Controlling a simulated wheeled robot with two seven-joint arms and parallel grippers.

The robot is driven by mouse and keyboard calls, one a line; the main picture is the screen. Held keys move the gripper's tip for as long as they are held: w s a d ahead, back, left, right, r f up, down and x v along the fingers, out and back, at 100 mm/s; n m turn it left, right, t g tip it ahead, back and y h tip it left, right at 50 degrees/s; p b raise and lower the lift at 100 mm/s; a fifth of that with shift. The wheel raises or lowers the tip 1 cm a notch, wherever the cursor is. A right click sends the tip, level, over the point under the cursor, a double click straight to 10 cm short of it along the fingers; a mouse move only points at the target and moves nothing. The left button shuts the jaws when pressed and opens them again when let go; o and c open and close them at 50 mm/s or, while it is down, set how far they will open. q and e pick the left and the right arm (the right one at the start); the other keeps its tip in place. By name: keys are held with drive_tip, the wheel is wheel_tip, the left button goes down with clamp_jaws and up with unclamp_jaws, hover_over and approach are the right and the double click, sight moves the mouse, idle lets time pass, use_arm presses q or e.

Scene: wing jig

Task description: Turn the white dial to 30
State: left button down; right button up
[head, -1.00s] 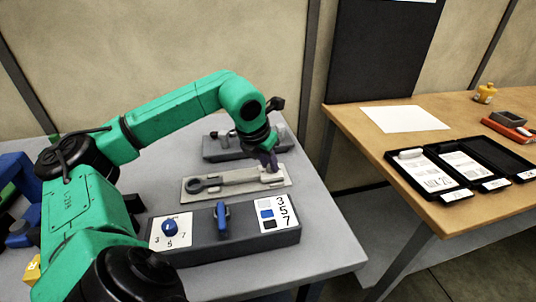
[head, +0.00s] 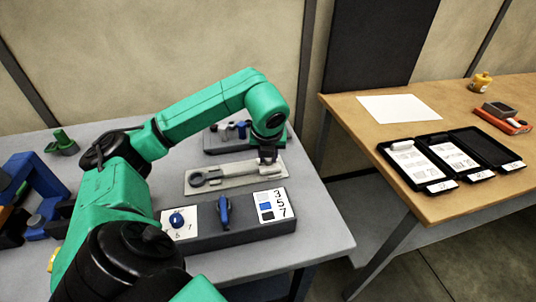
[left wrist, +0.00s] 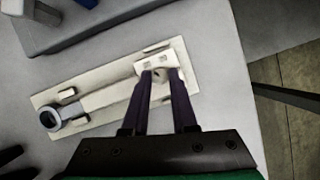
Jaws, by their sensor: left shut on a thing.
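A light tray (head: 238,183) on the grey table holds a grey, wrench-like tool with a ring (left wrist: 50,118) at its left end. At the tray's right end is a whitish block (left wrist: 154,64) with small marks, which may be the white dial; I cannot read a number on it. My left gripper (head: 267,158) points down at that end. In the left wrist view its dark fingers (left wrist: 160,76) are shut on the whitish block, one on each side. The fingers hide part of it. My right gripper is not in view.
Another grey fixture (head: 222,146) stands behind the tray. A wooden table with black cases (head: 415,182) is at the right.

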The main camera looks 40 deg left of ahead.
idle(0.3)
use_arm(q)
drive_tip(key=c, duration=0.7)
unclamp_jaws()
drive_tip(key=p+v, duration=0.4)
drive_tip(key=v, duration=1)
drive_tip(key=shift+s+d+r, duration=0.15)
drive_tip(key=shift+d+r, duration=0.05)
drive_tip(key=shift+r, duration=0.1)
